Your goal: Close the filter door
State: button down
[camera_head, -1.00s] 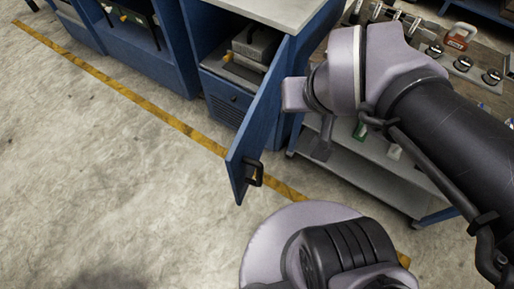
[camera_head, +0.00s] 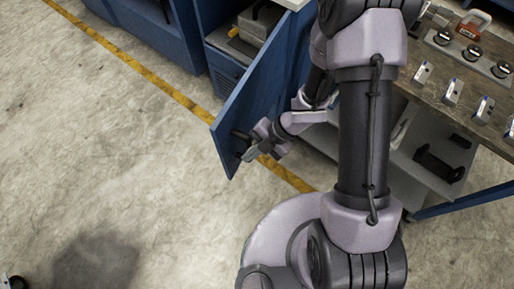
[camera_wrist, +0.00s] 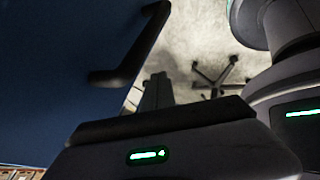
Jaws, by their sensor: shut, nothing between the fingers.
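The filter door is a tall blue panel (camera_head: 262,92) that stands swung open from its blue cabinet in the head view. Its black handle (camera_head: 240,136) is near the free lower edge. In the wrist view the door's dark blue face (camera_wrist: 60,70) fills the left, and the handle (camera_wrist: 134,48) stands out from it. My gripper (camera_head: 250,152) is close to the handle side of the door. Its fingers (camera_wrist: 156,92) are shut and empty, just beside the handle. I cannot tell whether they touch the door.
The open cabinet (camera_head: 228,70) holds a grey machine (camera_head: 258,22). A workbench (camera_head: 460,85) with several small parts and a lower shelf (camera_head: 425,165) stands to the right, close to my arm. A yellow floor line (camera_head: 130,62) crosses open floor on the left.

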jog(key=w+a+f+b, duration=0.1)
jog(key=a+f+b, duration=0.1)
jog(key=a, duration=0.3)
jog(key=shift+w+a+f, duration=0.15)
jog(key=shift+w+f, duration=0.05)
jog(key=shift+w, duration=0.05)
